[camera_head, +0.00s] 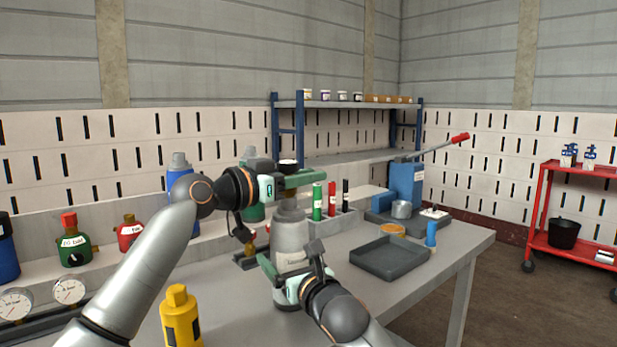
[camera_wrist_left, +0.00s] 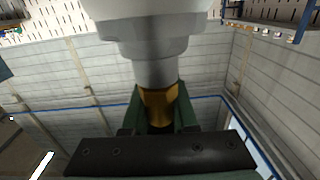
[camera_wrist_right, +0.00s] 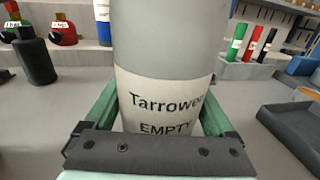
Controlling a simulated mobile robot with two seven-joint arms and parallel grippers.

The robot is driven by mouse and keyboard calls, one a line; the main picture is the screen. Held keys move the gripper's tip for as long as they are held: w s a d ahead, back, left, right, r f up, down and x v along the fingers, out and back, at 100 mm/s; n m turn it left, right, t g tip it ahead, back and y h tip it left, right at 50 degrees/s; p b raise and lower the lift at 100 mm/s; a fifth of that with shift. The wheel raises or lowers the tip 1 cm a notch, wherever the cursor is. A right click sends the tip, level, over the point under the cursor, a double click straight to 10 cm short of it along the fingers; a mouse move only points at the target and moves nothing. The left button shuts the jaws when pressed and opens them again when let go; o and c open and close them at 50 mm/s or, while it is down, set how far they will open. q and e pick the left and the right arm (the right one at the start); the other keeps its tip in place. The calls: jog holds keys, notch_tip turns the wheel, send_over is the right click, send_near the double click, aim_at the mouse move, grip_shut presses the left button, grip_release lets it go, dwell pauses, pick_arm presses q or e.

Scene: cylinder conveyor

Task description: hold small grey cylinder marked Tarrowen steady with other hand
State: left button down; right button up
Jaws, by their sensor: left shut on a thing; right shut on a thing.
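The small grey cylinder (camera_head: 291,235) stands upright on the grey table. In the right wrist view its grey body (camera_wrist_right: 170,50) fills the middle, with a white label reading "Tarrowe…" and "EMPTY", its right end cut off. My right gripper (camera_head: 292,270) is shut around the body at label height, one green finger on each side. My left gripper (camera_head: 294,180) is at the cylinder's top. In the left wrist view its green fingers are shut on the brass-coloured neck piece (camera_wrist_left: 160,106), below a grey collar in that picture. The far side of the cylinder is hidden.
A dark empty tray (camera_head: 388,258) lies to the right. A holder with green, red and black tubes (camera_head: 332,198) stands behind. A yellow cylinder (camera_head: 180,318) is at front left. Green (camera_head: 74,248) and red (camera_head: 129,232) cylinders and gauges (camera_head: 68,290) are further left.

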aim_at(288, 174)
pick_arm(q)
jog(key=shift+w+a+n+t+y, duration=0.2)
jog(key=shift+n+t+y, duration=0.6)
jog(key=shift+y, duration=0.1)
jog(key=shift+w+a+n+t+y, duration=0.25)
jog(key=shift+n+t+y, duration=0.55)
jog(key=shift+y, duration=0.1)
jog(key=shift+w+a+n+t+y, duration=0.2)
jog(key=shift+n+t+y, duration=0.6)
jog(key=shift+y, duration=0.1)
jog(key=shift+w+a+n+t+y, duration=0.1)
jog(key=shift+a+n+t+y, duration=0.25)
jog(key=shift+n+y, duration=0.95)
jog(key=shift+w+a+n+t+y, duration=0.1)
jog(key=shift+a+n+t+y, duration=0.45)
jog(key=shift+y, duration=1.3)
jog(key=shift+w+a+n+t+y, duration=0.1)
jog(key=shift+a+n+t+y, duration=0.1)
jog(key=shift+n+y, duration=1.15)
jog(key=shift+y, duration=0.4)
